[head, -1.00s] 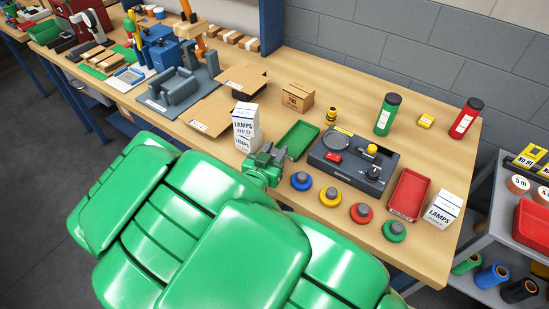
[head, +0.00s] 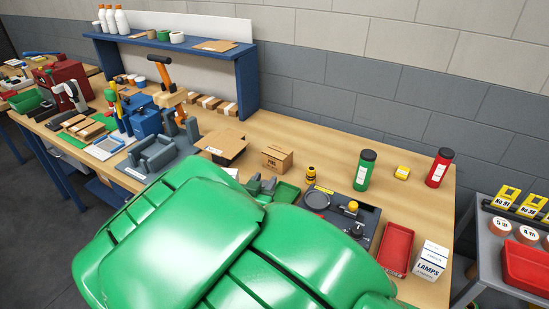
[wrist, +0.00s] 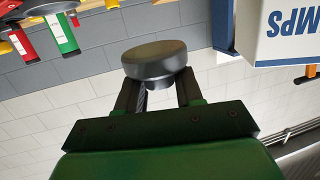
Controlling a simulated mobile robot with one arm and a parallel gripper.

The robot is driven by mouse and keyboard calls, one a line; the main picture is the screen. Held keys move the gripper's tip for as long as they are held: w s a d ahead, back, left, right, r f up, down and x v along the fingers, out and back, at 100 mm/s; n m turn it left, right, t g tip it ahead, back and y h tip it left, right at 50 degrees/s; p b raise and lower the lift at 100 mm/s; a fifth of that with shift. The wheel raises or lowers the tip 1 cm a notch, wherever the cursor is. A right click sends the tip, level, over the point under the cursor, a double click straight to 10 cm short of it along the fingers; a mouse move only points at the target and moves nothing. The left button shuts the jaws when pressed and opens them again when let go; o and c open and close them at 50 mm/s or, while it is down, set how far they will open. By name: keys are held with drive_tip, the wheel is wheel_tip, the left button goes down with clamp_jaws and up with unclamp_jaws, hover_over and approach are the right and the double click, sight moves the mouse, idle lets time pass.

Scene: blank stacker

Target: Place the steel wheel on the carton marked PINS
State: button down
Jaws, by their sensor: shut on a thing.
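The steel wheel (wrist: 155,58), a dark grey disc with a short hub below, is between the fingers of my gripper (wrist: 157,94) in the wrist view. The gripper is shut on it. In the head view my gripper (head: 262,186) shows just past my green arm, over the bench by the green tray; the wheel cannot be made out there. A small closed brown carton (head: 277,158) with a dark printed label stands on the bench just behind the gripper, apart from it. Its label looks like PINS but is small. Its top looks bare.
A white LAMPS box (wrist: 285,30) looms close in the wrist view. My arm hides the front bench.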

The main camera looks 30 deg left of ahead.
drive_tip(key=w+d+r, duration=0.2)
drive_tip(key=w+r, duration=0.6)
drive_tip(key=w, duration=0.2)
hover_over(281, 158)
drive_tip(key=shift+s+f, duration=0.1)
drive_tip(key=shift+f, duration=6.45)
drive_tip(key=shift+f, duration=0.1)
drive_tip(key=c, duration=0.7)
unclamp_jaws()
drive_tip(key=shift+c, duration=0.2)
drive_tip(key=v, duration=1.2)
